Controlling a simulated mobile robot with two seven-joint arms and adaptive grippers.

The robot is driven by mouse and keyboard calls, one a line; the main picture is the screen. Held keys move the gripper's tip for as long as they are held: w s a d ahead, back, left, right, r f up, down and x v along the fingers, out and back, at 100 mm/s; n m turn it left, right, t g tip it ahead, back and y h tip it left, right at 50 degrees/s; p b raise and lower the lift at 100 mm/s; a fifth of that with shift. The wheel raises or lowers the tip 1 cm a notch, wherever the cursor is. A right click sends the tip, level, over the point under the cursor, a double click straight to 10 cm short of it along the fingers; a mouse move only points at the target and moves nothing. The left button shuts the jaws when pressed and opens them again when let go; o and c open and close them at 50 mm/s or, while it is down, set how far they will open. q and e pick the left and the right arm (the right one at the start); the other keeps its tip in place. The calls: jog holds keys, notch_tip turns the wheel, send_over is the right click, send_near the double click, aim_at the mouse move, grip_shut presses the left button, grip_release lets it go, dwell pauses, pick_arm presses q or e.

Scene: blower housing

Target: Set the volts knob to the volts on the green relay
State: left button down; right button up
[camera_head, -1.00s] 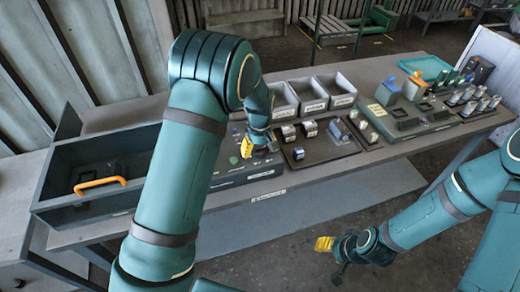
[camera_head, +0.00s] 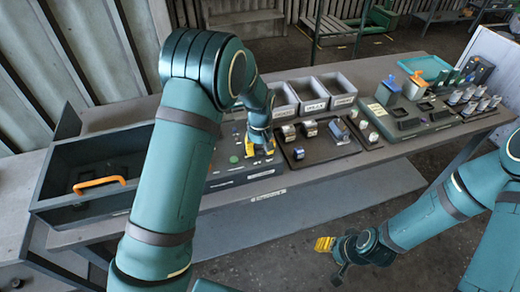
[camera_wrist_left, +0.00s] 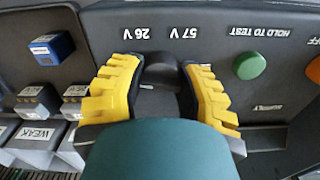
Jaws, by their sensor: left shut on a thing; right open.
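The volts knob (camera_wrist_left: 160,72) is a dark round knob on the grey panel (camera_wrist_left: 200,32), between yellow fingers in the left wrist view. The panel reads "26 V" and "57 V", upside down in that view, above the knob. My left gripper (camera_wrist_left: 161,92) is shut on the knob; it also shows in the head view (camera_head: 259,149), where it hides the knob. The knob's pointer cannot be made out. Small block-like relays (camera_head: 309,129) stand on a dark tray right of the panel; which one is green cannot be told. My right gripper (camera_head: 327,247) is open, away from the table.
A green button (camera_wrist_left: 249,66) marked "HOLD TO TEST" sits right of the knob in the wrist view. A blue-topped block (camera_wrist_left: 51,46) is at left. Grey bins (camera_head: 308,96) stand behind the tray. An open box with an orange handle (camera_head: 99,183) is at the table's left.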

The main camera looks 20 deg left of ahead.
aim_at(260, 148)
pick_arm(q)
jog(key=m+b, duration=0.1)
jog(key=m, duration=0.4)
jog(key=shift+m+b, duration=0.3)
jog(key=shift+m, duration=2.1)
jog(key=c, duration=0.5)
grip_release()
jog(key=shift+r, duration=0.15)
notch_tip(260, 148, up, 12)
jog(key=shift+f, duration=0.1)
jog(key=shift+s+f, duration=0.1)
